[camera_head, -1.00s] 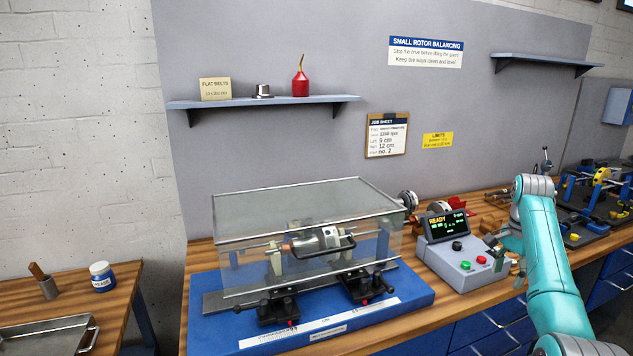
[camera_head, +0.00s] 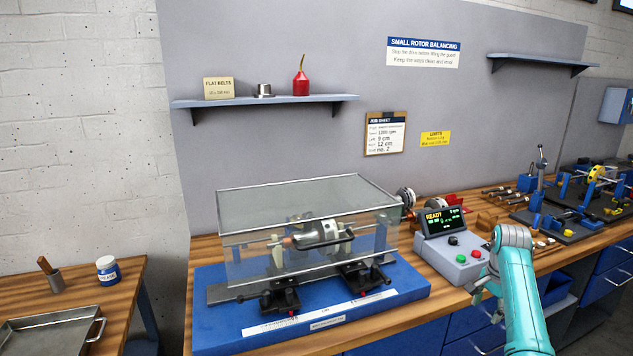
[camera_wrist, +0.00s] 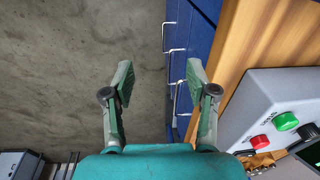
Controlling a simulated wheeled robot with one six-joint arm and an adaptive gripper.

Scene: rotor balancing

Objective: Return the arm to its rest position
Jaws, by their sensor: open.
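My teal arm (camera_head: 518,290) stands at the right front of the head view, before the workbench. My gripper (camera_wrist: 160,80) is open and empty in the wrist view. Its green fingers are spread wide over bare floor, beside the blue drawer fronts. In the head view the gripper (camera_head: 478,293) shows only partly, at the bench's front edge just below the control box (camera_head: 456,258). The control box, with a lit READY display, a green and a red button, also shows in the wrist view (camera_wrist: 270,105), right of the fingers.
The balancing machine on its blue base (camera_head: 215,325) sits left of the control box, under a closed clear guard (camera_head: 300,195). Tools and fixtures (camera_head: 575,200) crowd the bench at right. A side table (camera_head: 130,275) with a metal tray (camera_head: 45,330) stands at left.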

